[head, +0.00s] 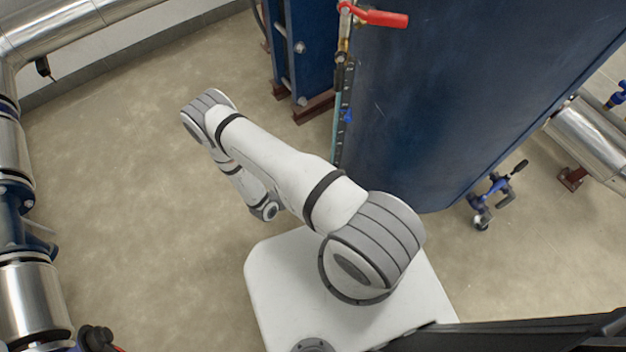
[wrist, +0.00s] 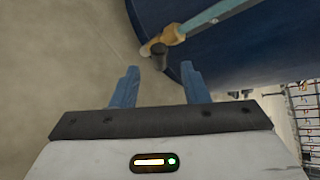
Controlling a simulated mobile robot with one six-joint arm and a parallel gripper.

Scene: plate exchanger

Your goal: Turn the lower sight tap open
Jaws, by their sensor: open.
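In the wrist view the lower sight tap (wrist: 174,34) is a brass fitting at the lower end of the pale blue sight tube (wrist: 215,17). A dark stub (wrist: 158,50) sticks out from it toward me. My gripper (wrist: 160,68) is open, with its two blue fingers apart and nothing between them. The stub appears just beyond the gap between the fingertips; I cannot tell the exact distance. In the head view the sight tube (head: 338,115) runs down the edge of the blue panel. The lower tap and my gripper do not show there.
An upper tap with a red lever (head: 385,18) sits at the top of the tube, lever pointing right. Silver pipework (head: 30,290) stands at far left. The floor (head: 130,150) between is clear.

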